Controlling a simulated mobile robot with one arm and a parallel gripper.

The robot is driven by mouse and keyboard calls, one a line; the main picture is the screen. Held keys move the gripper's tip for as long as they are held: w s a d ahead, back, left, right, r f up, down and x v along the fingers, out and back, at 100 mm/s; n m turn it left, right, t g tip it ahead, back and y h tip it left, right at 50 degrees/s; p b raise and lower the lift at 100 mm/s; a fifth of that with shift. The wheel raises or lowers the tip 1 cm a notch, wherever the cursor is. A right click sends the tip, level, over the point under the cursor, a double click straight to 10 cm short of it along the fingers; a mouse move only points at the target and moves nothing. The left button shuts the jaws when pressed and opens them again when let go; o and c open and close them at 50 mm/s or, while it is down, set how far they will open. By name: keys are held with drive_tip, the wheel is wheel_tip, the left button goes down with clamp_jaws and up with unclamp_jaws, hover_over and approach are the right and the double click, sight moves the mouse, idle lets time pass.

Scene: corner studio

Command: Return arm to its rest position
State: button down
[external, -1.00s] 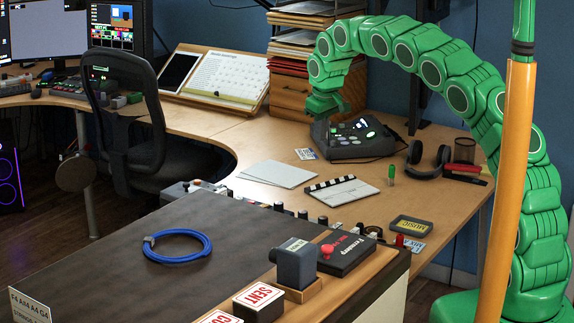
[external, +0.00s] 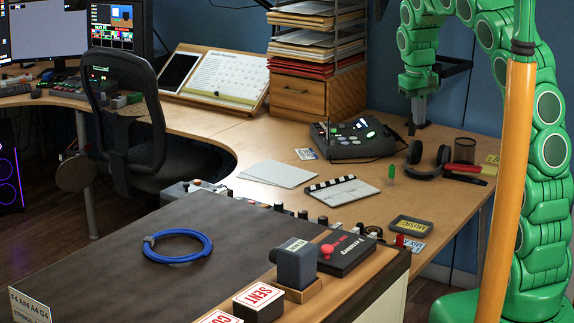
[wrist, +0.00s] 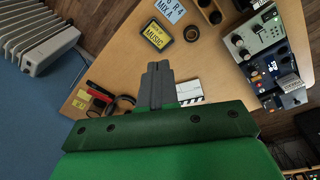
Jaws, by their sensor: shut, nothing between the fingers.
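My gripper (external: 417,126) is at the end of my green arm, hanging downward over the back right of the desk (external: 222,131). It is clear of the desk, with the headphones (external: 427,160) just below it in the external view. In the wrist view my gripper (wrist: 158,65) shows its grey fingers pressed together, with nothing between them. They partly cover the clapperboard (wrist: 189,91). My arm curves up and over from its base at the right.
A dark console (external: 352,141) with lit buttons stands left of my gripper. A paper-tray tower (external: 318,60) is behind it. A mesh cup (external: 464,151) is right of the headphones. In the wrist view, a white radiator (wrist: 36,37) is at upper left.

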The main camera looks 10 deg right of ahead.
drive_tip(key=s+d+f+m+g, duration=0.1)
drive_tip(key=s+d, duration=0.2)
drive_tip(key=s, duration=1.6)
drive_tip(key=s+d+m+g+y, duration=0.1)
drive_tip(key=s+d, duration=0.3)
drive_tip(key=s, duration=1.5)
drive_tip(key=shift+d+f+g, duration=0.2)
drive_tip(key=shift+f+g, duration=0.1)
drive_tip(key=shift+f, duration=0.05)
